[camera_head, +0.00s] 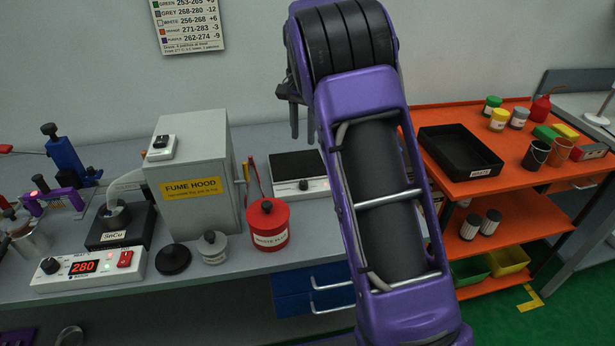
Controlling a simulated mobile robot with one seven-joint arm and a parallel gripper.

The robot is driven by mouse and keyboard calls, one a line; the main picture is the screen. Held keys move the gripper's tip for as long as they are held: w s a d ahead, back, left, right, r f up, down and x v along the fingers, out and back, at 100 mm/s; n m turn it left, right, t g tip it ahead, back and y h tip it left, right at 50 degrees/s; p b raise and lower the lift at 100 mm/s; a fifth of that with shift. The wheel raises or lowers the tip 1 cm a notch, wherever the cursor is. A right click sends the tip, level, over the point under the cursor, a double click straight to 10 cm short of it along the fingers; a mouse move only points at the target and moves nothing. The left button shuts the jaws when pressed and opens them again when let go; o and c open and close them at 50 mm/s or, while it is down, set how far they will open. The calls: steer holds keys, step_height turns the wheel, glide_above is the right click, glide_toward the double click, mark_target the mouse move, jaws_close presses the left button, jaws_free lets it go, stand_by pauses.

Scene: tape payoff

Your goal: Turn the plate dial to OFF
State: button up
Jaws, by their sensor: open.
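The hot plate (317,192) is a low white box with a black top, standing on the grey bench behind the red can. Its dial (304,185) is a small dark knob on the white front face. The dial's pointer and any OFF mark are too small to read. My gripper (302,137) is partly hidden behind my purple arm. Its dark fingers point down, above and in front of the plate's far part in the picture, and are open with nothing seen between them. I cannot tell its height above the plate.
A grey fume hood (192,170) stands left of the plate. A red can (268,224) stands in front of it. A white control box (88,269) shows 280 and has its own knob. An orange shelf unit (470,180) with a black tray (437,138) is right.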

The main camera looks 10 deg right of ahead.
mark_target(304, 182)
step_height(304, 182, down, 15)
steer(key=shift+f, duration=0.1)
steer(key=shift+c, duration=0.2)
jaws_close()
